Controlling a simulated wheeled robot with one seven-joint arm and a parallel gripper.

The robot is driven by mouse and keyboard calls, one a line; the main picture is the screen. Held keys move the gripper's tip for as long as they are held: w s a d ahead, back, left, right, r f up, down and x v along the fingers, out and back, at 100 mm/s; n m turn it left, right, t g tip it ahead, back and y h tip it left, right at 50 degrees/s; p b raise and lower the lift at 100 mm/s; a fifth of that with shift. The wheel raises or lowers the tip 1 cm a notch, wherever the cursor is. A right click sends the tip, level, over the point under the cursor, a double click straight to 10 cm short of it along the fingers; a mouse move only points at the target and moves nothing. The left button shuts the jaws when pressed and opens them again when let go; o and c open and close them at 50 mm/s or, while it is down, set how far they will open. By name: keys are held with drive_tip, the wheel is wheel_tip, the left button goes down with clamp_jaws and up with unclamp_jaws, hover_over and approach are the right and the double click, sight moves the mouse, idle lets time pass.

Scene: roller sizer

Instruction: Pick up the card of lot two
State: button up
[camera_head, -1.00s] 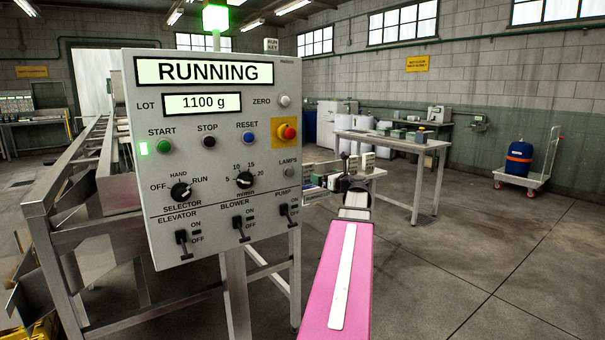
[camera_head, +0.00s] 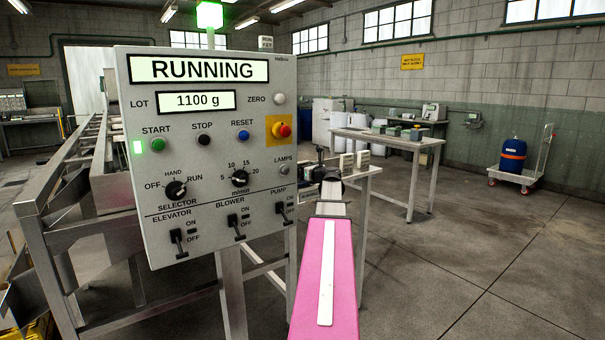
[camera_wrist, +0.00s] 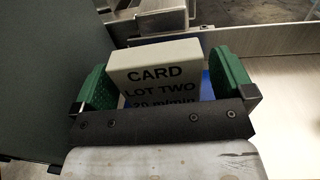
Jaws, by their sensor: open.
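The card of lot two (camera_wrist: 155,75) is a pale block with black lettering, "CARD LOT TWO" and a partly covered third line, in the wrist view. It stands between the two green finger pads of my gripper (camera_wrist: 168,82), which is open. Gaps show between the card and the pads, clearest on the right. The dark crossbar of my gripper hides the card's lower part. In the head view, my gripper (camera_head: 325,165) is small beyond my pink arm, and pale cards (camera_head: 354,160) stand just right of it; their lettering cannot be read there.
The control panel (camera_head: 215,150) reads RUNNING and 1100 g, close on the left of my arm. A side table (camera_head: 362,172) bears the cards. A workbench (camera_head: 385,140) with boxes stands behind. A blue drum on a trolley (camera_head: 525,178) is far right. Open floor lies on the right.

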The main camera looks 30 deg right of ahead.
drive_tip(key=shift+w, duration=0.1)
drive_tip(key=c, duration=0.9)
drive_tip(key=shift+c, duration=0.2)
